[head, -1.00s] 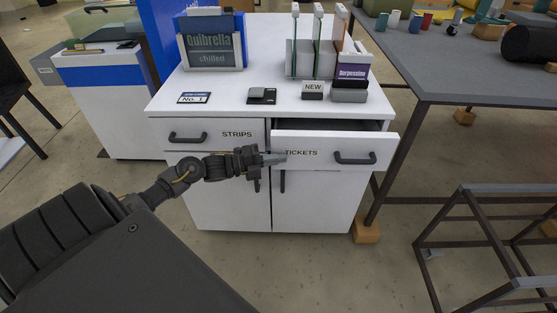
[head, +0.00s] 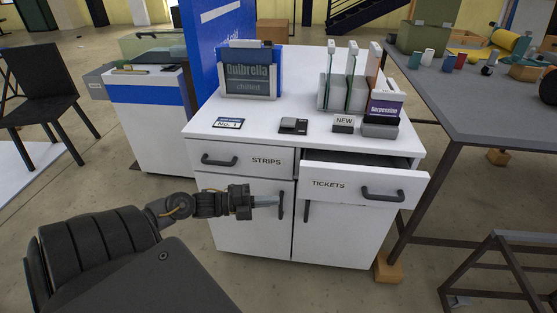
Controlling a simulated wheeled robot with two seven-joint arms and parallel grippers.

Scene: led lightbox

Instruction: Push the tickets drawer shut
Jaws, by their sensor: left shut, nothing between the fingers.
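The tickets drawer (head: 335,184) is the right-hand drawer of the white cabinet (head: 244,233). It stands partly pulled out, with its dark inside showing along the top. Its front carries the word TICKETS and a dark handle (head: 383,194). The strips drawer (head: 238,162) beside it on the left is shut. My left gripper (head: 272,200) is shut and empty. In the picture it lies left of and below the tickets drawer front, over the left cabinet door; I cannot tell its exact distance from the cabinet. My right gripper is not in view.
Floor is open in front of the cabinet.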

